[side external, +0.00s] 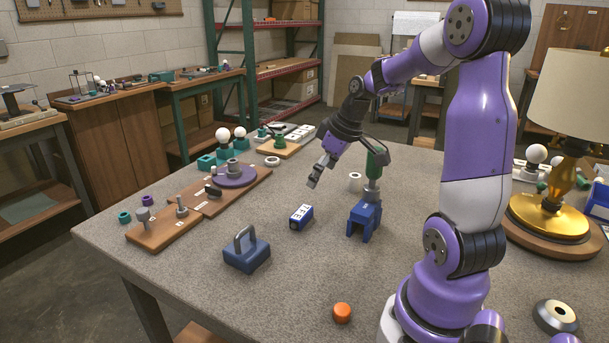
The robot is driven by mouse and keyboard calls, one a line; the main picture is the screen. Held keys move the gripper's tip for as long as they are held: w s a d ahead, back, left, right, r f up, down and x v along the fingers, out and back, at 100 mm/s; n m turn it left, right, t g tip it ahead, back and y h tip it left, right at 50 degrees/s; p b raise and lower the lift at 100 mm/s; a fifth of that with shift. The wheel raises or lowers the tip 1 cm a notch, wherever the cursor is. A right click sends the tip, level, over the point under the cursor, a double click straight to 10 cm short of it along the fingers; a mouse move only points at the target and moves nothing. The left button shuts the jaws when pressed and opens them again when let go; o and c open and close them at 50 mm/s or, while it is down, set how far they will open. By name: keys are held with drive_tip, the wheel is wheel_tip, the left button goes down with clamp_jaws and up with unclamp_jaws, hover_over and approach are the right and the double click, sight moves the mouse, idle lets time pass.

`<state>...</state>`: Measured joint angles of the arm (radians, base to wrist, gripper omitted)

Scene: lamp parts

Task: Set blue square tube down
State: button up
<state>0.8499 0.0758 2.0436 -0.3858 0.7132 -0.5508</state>
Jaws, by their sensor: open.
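The blue square tube, as best I can tell, is the small blue block with a white lettered face (301,216), lying on the grey table (200,285) near its middle. My gripper (314,182) is above and slightly right of it, pointing down and to the left, with a clear gap between them. The gripper is open and nothing shows between its fingers. The fingers are small in this view, so the width of their opening is hard to judge.
A blue stand (364,220) with a green-handled tool (376,160) is close on the right. A blue block with a grey handle (246,252) is front left. Wooden boards with parts (163,228) lie left. A lamp (550,205) stands right. An orange part (342,312) is in front.

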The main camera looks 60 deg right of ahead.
drive_tip(key=s+a+r, duration=0.2)
drive_tip(key=s+a, duration=0.1)
drive_tip(key=a, duration=0.6)
drive_tip(key=s+a+r+t, duration=0.1)
drive_tip(key=s+a+r, duration=0.2)
drive_tip(key=a, duration=0.6)
drive_tip(key=shift+a+r, duration=0.15)
drive_tip(key=shift+a, duration=0.2)
